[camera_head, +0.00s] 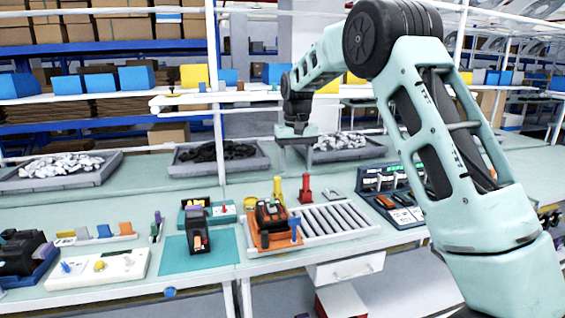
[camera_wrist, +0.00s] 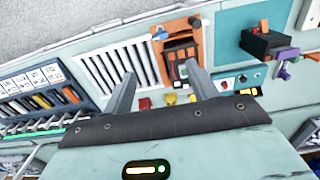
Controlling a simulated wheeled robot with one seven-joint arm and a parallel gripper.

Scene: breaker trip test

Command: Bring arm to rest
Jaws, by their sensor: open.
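My arm rises at the right of the head view and bends over the bench, and my gripper (camera_head: 296,140) hangs above the back part of the bench. In the wrist view my gripper (camera_wrist: 158,90) shows two grey fingers spread apart with nothing between them. Below and beyond the fingers, a black breaker sits in an orange holder (camera_wrist: 182,50). The orange holder also shows in the head view (camera_head: 262,241), beside the roller tray. My gripper is clear of the bench and touches nothing that I can see.
A black breaker (camera_head: 197,232) stands on a teal mat (camera_head: 175,262). A white roller tray (camera_head: 350,232), a red post (camera_head: 305,188) and a dark tester panel (camera_head: 375,181) are on the bench. Grey bins (camera_head: 212,168) line the back. Shelves with boxes stand behind.

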